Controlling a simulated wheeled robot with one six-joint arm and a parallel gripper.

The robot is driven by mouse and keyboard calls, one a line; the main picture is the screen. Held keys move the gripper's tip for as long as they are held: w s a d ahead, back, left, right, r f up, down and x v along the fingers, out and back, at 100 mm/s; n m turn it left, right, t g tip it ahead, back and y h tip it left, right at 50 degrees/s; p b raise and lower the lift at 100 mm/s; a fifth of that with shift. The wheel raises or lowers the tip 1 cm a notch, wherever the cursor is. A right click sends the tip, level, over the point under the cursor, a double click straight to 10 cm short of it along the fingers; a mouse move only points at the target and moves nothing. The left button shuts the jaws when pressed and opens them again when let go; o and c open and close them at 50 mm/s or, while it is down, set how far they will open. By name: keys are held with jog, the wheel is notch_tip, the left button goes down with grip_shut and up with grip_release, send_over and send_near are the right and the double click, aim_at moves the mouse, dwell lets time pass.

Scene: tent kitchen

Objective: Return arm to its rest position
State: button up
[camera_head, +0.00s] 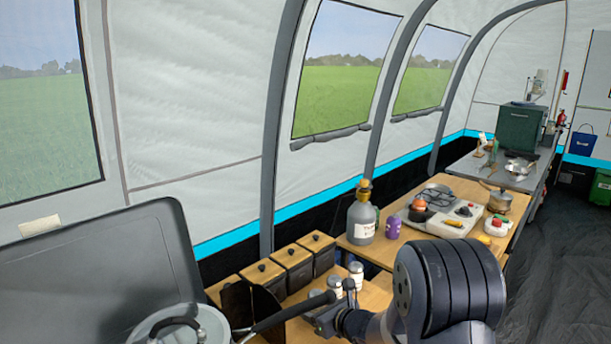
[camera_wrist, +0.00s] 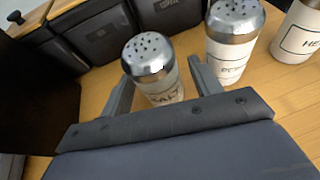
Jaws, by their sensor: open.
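My gripper (camera_wrist: 160,74) is open in the wrist view, with one finger on each side of a salt shaker (camera_wrist: 152,62). The shaker stands upright on the wooden counter, with a perforated metal cap and a partly hidden label. I cannot tell whether either finger touches it. In the camera_head view my gripper (camera_head: 326,318) is low over the counter beside the white shakers, and my dark arm hides part of the table to its right.
A second shaker (camera_wrist: 233,45) and a third (camera_wrist: 298,32) stand close to the right. Dark lidded boxes (camera_head: 293,264) line the tent wall side. Dark floor (camera_head: 565,250) is open at right.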

jog(key=shift+w+a+f, duration=0.2)
jog(key=shift+w+f, duration=0.1)
jog(key=shift+r, duration=0.85)
